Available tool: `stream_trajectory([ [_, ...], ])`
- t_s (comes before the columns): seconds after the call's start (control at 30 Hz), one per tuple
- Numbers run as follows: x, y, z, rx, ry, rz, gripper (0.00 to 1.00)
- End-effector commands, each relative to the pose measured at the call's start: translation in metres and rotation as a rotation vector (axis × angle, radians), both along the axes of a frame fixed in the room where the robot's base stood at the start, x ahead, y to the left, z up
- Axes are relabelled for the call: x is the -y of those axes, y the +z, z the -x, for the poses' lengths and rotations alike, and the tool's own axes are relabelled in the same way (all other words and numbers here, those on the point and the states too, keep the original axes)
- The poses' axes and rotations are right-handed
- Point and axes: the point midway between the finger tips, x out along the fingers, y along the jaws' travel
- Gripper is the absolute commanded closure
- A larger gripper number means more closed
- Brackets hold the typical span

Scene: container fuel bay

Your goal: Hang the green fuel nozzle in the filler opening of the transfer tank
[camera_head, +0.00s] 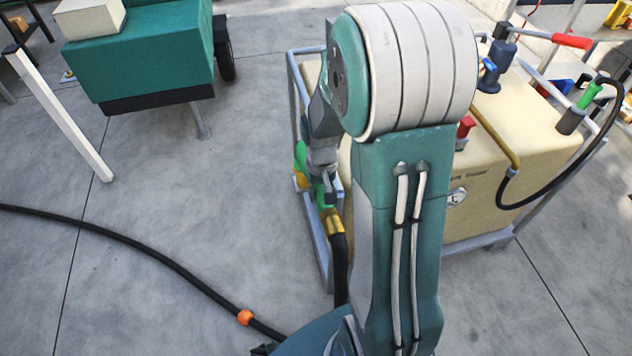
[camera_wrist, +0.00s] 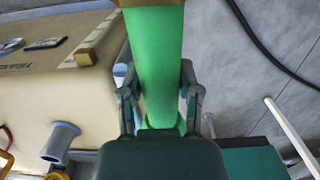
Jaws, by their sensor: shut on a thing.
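The green fuel nozzle (camera_head: 320,195) is in my gripper (camera_head: 322,172), with a brass fitting (camera_head: 334,222) and black hose hanging below it. In the wrist view the green nozzle (camera_wrist: 155,60) runs up between the two fingers of my gripper (camera_wrist: 160,100), which are shut on it. The beige transfer tank (camera_head: 545,150) stands to the right in the head view, partly hidden by my arm. The tank (camera_wrist: 60,95) fills the left of the wrist view. A grey flanged tube (camera_wrist: 60,143) stands out there, apart from the nozzle; I cannot tell whether it is the filler opening.
A metal frame (camera_head: 322,245) surrounds the tank. Another green-handled nozzle (camera_head: 590,93) with a looped hose is at its far right. A blue fitting (camera_head: 497,65) and red cap (camera_head: 466,127) stand on top. A teal cart (camera_head: 140,55) stands left. A black hose (camera_head: 150,250) crosses the floor.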

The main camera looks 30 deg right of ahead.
Motion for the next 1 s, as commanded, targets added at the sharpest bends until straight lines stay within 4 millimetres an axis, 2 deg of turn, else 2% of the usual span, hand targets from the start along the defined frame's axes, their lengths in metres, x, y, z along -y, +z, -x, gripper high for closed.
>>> stream_trajectory([
  [1.0,0.000,0.085,-0.001,0.007,0.000,0.002,1.00],
])
